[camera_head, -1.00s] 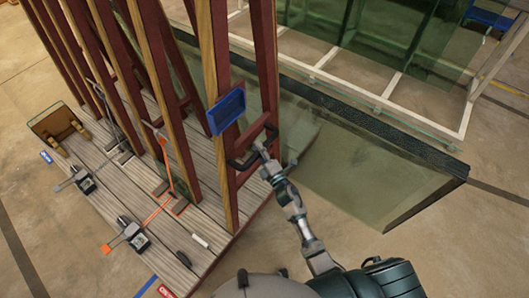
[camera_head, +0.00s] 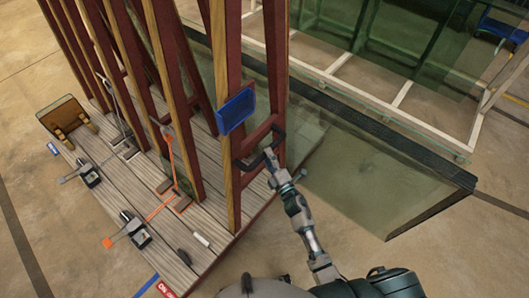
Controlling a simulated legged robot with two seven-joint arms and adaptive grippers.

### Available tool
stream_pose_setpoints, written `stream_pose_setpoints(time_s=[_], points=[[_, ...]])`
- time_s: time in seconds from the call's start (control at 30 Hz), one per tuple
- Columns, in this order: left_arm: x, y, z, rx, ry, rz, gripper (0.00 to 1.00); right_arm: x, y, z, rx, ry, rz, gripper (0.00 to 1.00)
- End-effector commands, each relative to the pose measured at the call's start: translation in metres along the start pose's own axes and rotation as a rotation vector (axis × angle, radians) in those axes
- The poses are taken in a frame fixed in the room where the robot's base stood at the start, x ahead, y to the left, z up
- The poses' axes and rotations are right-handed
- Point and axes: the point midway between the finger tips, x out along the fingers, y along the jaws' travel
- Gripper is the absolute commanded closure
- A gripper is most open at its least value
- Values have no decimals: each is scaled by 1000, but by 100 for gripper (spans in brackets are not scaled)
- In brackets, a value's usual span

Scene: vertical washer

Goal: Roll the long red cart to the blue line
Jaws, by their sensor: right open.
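The long red cart has a grey plank deck (camera_head: 160,215) and a row of tall dark red and wooden uprights (camera_head: 225,110). A black handle (camera_head: 276,132) is fixed to its near end upright. My right gripper (camera_head: 271,157) is open at this handle, by its lower part; I cannot tell whether the fingers are around it or touching it. A short piece of the blue line (camera_head: 147,286) shows on the floor at the bottom left, close to the cart's near corner. My left gripper is out of view.
A blue tray (camera_head: 236,111) is mounted on the end upright. Clamps and straps lie on the deck, with a brown box (camera_head: 66,116) at its far left. Glass panes in a dark-edged frame (camera_head: 380,137) stand close on the right. The floor at left is clear.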

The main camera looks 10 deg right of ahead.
Motion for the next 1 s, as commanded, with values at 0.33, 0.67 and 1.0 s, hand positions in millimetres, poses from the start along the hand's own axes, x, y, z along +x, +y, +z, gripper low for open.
stream_pose_setpoints(time_s=[0.33,0.67,1.0], points=[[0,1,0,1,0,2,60,-74,-3,-4,-2,1,-5,48],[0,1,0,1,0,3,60,-92,-2,-4,-3,2,-3,48],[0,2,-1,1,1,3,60,-92,-2,-4,-3,2,-3,48]])
